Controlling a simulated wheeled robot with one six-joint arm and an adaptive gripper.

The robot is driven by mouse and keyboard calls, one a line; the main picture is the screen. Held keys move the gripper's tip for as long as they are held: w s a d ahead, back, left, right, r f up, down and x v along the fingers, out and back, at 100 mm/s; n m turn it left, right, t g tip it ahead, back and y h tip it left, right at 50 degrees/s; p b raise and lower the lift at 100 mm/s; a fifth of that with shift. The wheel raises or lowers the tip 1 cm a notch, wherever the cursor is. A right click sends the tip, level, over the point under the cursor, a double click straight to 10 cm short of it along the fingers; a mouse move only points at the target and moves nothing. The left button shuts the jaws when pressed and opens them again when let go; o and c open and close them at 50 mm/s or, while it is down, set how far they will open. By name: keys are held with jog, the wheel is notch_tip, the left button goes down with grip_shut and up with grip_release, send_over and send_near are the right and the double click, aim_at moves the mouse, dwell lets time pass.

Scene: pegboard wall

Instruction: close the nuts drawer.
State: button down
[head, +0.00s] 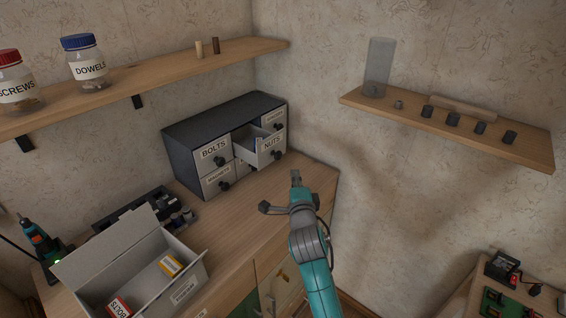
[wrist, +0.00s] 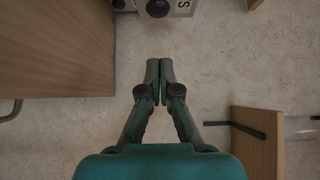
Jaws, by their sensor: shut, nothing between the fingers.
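The nuts drawer (head: 264,152), with a pale front, a NUTS label and a dark knob, is pulled out of the dark drawer cabinet (head: 182,152). It sits in the middle column of the top row. My gripper (head: 296,177) is in front of the cabinet, apart from the drawer and to the lower right of it in the head view. In the wrist view my gripper (wrist: 160,66) is shut and empty. A drawer front with a dark knob (wrist: 158,8) shows at the top edge there, ahead of the fingertips; its label is mostly cut off.
The cabinet stands on a wooden workbench (head: 245,205). An open box (head: 192,286) with small cartons is at the front left. A wall shelf (head: 480,140) with small dark pieces is at right; another shelf (head: 150,85) holds jars.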

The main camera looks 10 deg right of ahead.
aim_at(282, 155)
jog(key=shift+w+a, duration=0.25)
jog(key=shift+w, duration=1.05)
jog(key=shift+w+a, duration=0.3)
jog(key=shift+w, duration=1)
jog(key=shift+w+a, duration=0.25)
jog(key=shift+w, duration=1.05)
